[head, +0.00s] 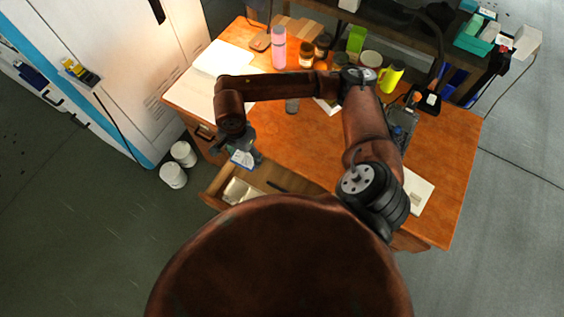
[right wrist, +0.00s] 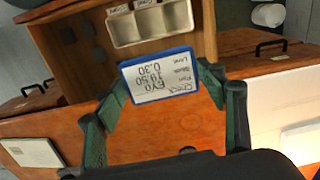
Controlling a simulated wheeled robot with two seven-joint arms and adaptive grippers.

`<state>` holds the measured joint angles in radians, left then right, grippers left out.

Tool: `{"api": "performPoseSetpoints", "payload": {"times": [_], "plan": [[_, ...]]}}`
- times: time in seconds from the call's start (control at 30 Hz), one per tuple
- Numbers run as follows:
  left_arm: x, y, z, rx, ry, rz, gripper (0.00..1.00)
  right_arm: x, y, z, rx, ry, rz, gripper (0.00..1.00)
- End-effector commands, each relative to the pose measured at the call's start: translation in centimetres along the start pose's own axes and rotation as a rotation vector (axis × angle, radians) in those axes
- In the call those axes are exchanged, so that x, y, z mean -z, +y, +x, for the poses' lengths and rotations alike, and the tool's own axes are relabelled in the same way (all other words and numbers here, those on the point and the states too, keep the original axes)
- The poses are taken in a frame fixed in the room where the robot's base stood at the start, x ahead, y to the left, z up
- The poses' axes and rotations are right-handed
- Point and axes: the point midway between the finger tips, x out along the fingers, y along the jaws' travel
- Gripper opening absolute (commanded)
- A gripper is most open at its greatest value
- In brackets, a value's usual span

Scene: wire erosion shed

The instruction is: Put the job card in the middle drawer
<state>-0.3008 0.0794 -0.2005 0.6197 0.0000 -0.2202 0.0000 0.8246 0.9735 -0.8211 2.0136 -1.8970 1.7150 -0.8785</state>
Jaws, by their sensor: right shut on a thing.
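The job card (right wrist: 160,76), a white card with a blue border and printed text, is held between the green fingers of my right gripper (right wrist: 165,88). In the right wrist view its text reads upside down. The middle drawer (right wrist: 206,38) stands open, with closed drawers on both sides. In the head view the drawer (head: 216,184) sticks out from the desk's front. My right gripper (head: 243,154) and the card (head: 241,159) are near its inner left end; their height above it is hard to tell. My left gripper is not in view.
A pale compartment tray (right wrist: 150,24) lies in the drawer, also seen in the head view (head: 240,190). The desk (head: 455,150) holds a pink bottle (head: 279,47), a yellow bottle (head: 391,77), jars and papers. White tubs (head: 173,175) stand on the floor left of the drawer.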

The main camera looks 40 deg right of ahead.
Motion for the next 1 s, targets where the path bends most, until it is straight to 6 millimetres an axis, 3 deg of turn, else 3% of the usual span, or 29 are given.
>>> {"api": "performPoseSetpoints", "payload": {"times": [1.0], "plan": [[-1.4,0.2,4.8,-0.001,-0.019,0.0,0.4,-4.2,1.4,13.5,-0.007,-0.004,1.901,0.4]]}}
